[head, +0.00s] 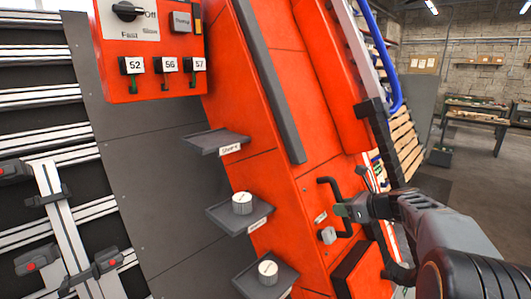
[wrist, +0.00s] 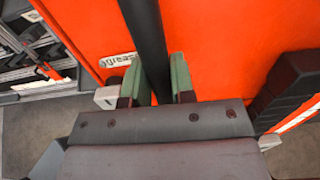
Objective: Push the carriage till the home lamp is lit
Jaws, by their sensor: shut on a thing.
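My gripper (head: 341,210) is shut on a black bar handle (head: 323,185) fixed to the orange machine body (head: 290,195). In the wrist view the handle (wrist: 147,40) runs between the two green finger pads of my gripper (wrist: 159,82), with a pad on each side. A grey knob (head: 327,235) sits just below left of my gripper, near a small label (head: 320,216). I cannot tell which part of the orange body is the carriage. I see no lamp that I can make out as the home lamp or as lit.
An orange control box (head: 150,50) with a dial and tags 52, 56 and 57 hangs at upper left. Grey shelves (head: 215,142), two of them lower down bearing white round pieces (head: 242,203), jut out left of the handle. Open floor (head: 450,195) and a workbench (head: 475,118) are at right.

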